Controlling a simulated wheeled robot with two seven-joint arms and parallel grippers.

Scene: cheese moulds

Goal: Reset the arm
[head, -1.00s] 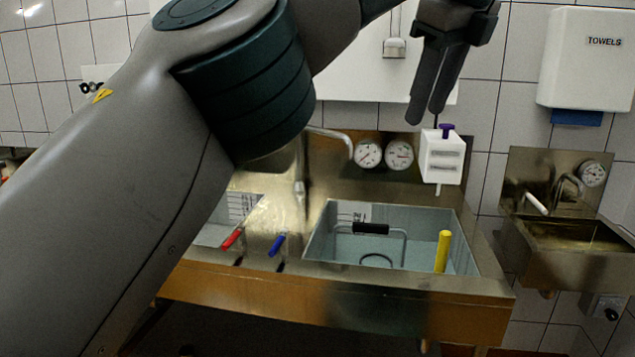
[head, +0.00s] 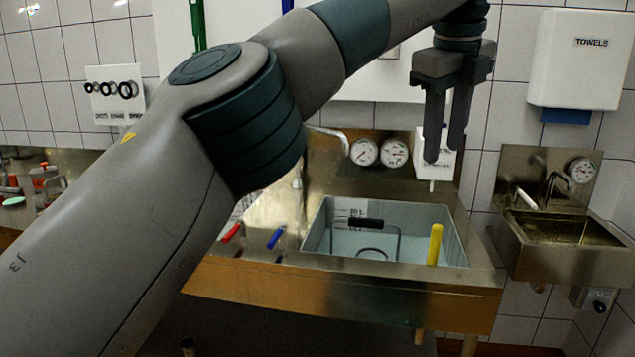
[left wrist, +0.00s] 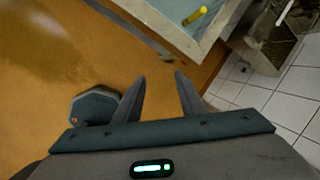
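My left arm comes in from the left of the head view and reaches across above the sink unit. My left gripper (head: 446,155) points down in front of the white dispenser (head: 433,158) on the back wall and hides part of it. Its two fingers are apart with nothing between them. In the left wrist view the left gripper (left wrist: 159,85) also shows open and empty, above the orange-brown surface. My right gripper is in neither view.
The sink unit's basin (head: 455,222) holds a black-handled frame (head: 365,223) and a yellow-handled tool (head: 435,245). Red (head: 231,233) and blue (head: 275,238) handles are at its front left. A small wall sink (head: 575,255) and towel box (head: 580,75) are at the right.

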